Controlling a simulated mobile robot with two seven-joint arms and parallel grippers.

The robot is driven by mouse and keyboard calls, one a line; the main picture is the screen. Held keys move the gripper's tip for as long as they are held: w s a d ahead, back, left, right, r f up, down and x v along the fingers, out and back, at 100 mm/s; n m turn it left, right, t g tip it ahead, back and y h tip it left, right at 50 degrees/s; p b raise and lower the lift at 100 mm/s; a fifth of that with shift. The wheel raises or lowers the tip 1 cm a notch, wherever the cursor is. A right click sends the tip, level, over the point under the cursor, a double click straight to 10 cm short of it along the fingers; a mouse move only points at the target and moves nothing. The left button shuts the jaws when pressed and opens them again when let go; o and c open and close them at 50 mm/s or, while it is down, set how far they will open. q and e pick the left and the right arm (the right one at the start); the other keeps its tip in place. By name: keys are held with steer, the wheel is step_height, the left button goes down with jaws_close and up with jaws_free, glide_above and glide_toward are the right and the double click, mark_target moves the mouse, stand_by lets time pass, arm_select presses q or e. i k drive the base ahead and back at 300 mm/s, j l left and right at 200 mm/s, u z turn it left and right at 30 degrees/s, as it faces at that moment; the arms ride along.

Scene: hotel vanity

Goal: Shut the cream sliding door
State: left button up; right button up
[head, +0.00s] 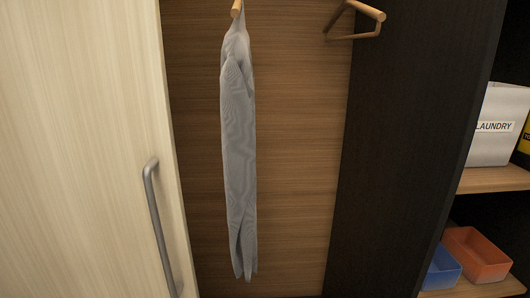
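The cream sliding door (85,150) fills the left of the head view. It has pale vertical wood grain and a grey bar handle (155,225) near its right edge. To the right of the door the closet is open, showing a brown wood back panel (295,170). Neither of my grippers shows in this view, so nothing is seen touching the door or its handle.
A grey garment (238,150) hangs from a wooden peg (236,9) in the opening. A second wooden hook (365,12) is empty. A dark panel (410,150) stands right. Shelves hold a white laundry bin (494,125), a blue box (441,270) and an orange box (477,254).

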mark_target(92, 205)
steer(key=u, duration=1.4)
